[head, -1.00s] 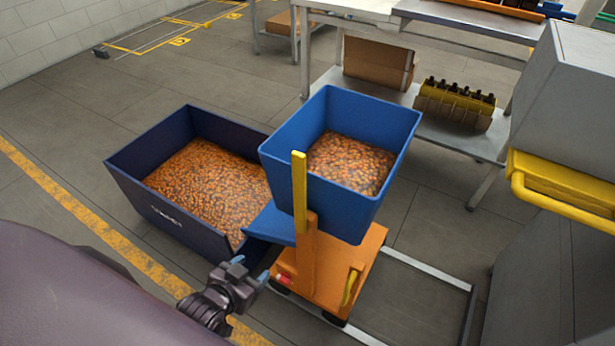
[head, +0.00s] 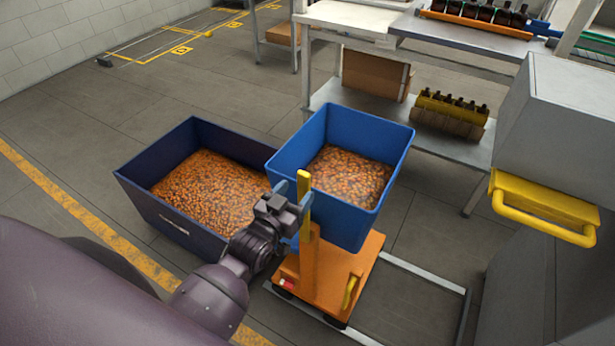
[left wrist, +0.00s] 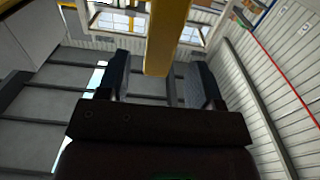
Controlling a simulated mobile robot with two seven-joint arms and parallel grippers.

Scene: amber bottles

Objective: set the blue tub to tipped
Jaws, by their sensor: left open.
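The blue tub (head: 345,212) sits on an orange wheeled stand (head: 335,290) and looks upright, not tipped. It holds many small amber-brown pieces. A yellow upright lever (head: 304,182) rises at the tub's near left side. My left gripper (head: 293,195) is open at the lever, its fingers near the lever's upper part. In the left wrist view the yellow lever (left wrist: 165,40) shows between the two open fingers (left wrist: 160,78), with gaps visible beside it. I cannot tell if either finger touches it. My right gripper is not in view.
A dark blue bin (head: 180,225) with similar pieces stands on the floor left of the tub. A metal shelf table (head: 345,97) with bottle racks is behind. A grey machine with a yellow rail (head: 545,215) is at right. Floor rails lie right of the stand.

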